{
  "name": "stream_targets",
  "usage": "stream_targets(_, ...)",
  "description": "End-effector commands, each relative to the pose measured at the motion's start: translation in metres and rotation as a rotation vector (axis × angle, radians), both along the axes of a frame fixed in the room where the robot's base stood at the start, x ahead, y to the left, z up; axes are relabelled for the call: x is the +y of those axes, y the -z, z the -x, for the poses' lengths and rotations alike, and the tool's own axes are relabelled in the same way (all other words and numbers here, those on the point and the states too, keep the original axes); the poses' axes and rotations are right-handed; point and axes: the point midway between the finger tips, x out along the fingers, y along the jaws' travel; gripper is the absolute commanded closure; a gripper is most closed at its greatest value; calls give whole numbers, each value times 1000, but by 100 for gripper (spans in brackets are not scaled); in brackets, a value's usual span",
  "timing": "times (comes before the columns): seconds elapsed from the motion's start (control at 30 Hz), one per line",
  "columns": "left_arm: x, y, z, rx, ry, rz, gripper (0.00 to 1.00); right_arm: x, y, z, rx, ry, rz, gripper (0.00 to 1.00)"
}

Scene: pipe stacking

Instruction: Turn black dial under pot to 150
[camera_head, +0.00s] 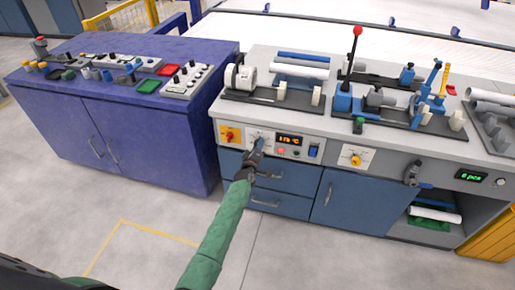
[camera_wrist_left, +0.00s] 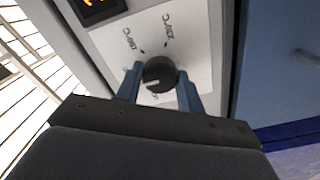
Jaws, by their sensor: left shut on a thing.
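The black dial (camera_wrist_left: 160,74) sits on a white scale plate (camera_wrist_left: 195,40) in the left wrist view. My left gripper (camera_wrist_left: 160,84) is shut on the dial, with one blue finger on each side of it. In the head view my left gripper (camera_head: 257,146) reaches the bench front and hides most of the dial. The orange display (camera_head: 289,139) beside it seems to read about 175 °C. My right gripper is not in view.
A pot-like white cylinder machine (camera_head: 240,76) stands on the bench above. A red-and-yellow switch (camera_head: 230,134) is left of the dial, and a blue rocker switch (camera_head: 314,150) is right. Drawers (camera_head: 282,201) lie below. A blue cabinet (camera_head: 120,120) stands at left.

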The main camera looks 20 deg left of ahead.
Motion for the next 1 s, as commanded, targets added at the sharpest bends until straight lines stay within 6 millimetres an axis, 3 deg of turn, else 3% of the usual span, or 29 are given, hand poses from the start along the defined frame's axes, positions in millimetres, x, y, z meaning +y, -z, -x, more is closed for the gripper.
stream_targets(0.33,0,1,1,2,-1,1,85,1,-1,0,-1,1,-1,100)
stream_targets(0.37,0,1,1,2,-1,1,56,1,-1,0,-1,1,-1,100)
stream_targets(0.43,0,1,1,2,-1,1,43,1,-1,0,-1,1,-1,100)
stream_targets(0.47,0,1,1,1,-1,1,41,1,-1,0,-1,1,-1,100)
stream_targets(0.77,0,1,2,1,-1,1,41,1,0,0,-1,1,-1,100)
stream_targets(1.0,0,2,23,1,-1,3,41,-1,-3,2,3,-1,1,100)
